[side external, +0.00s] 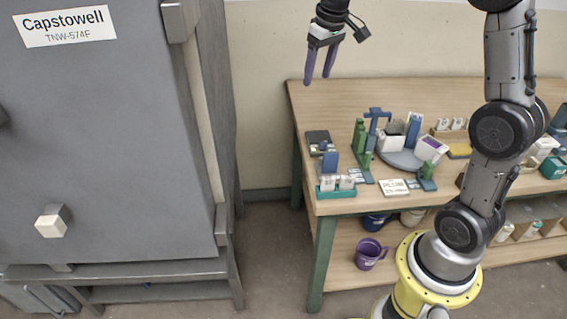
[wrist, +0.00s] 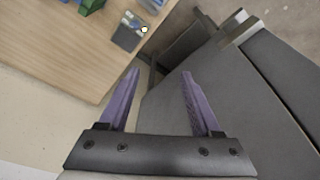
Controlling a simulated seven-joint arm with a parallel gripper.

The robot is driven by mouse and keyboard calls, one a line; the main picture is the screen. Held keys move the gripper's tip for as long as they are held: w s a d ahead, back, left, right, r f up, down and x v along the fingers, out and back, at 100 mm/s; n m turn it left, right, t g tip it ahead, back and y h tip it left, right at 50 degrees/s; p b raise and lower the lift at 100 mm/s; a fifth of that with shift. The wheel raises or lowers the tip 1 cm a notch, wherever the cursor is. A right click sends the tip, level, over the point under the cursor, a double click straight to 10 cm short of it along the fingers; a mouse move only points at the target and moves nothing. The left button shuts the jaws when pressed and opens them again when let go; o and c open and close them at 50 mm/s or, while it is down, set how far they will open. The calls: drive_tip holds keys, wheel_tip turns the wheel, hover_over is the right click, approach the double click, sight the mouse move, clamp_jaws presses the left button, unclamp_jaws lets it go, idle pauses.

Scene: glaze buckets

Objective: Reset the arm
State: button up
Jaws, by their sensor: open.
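My gripper (side external: 320,80) is raised high, above the back left part of the wooden table (side external: 400,92). Its two purple fingers point down and stand apart with nothing between them. In the wrist view my gripper (wrist: 159,72) is also open and empty. The table edge and the grey cabinet show beyond the fingers there. Nothing touches the fingers in either view.
A grey cabinet (side external: 115,150) labelled Capstowell stands left of the table. Green, blue and white items crowd the tabletop around a grey round plate (side external: 402,160). The tabletop's back left is clear.

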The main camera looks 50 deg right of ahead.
drive_tip(key=s+a+r+n+t, duration=0.1)
drive_tip(key=s+a+r+t, duration=0.15)
drive_tip(key=s+a, duration=0.35)
drive_tip(key=s+a+r+n+t, duration=0.1)
drive_tip(key=s+a+r, duration=0.3)
drive_tip(key=s, duration=0.5)
drive_tip(key=s+a+f, duration=0.3)
drive_tip(key=s+f, duration=0.6)
drive_tip(key=s, duration=0.1)
drive_tip(key=shift+y, duration=0.4)
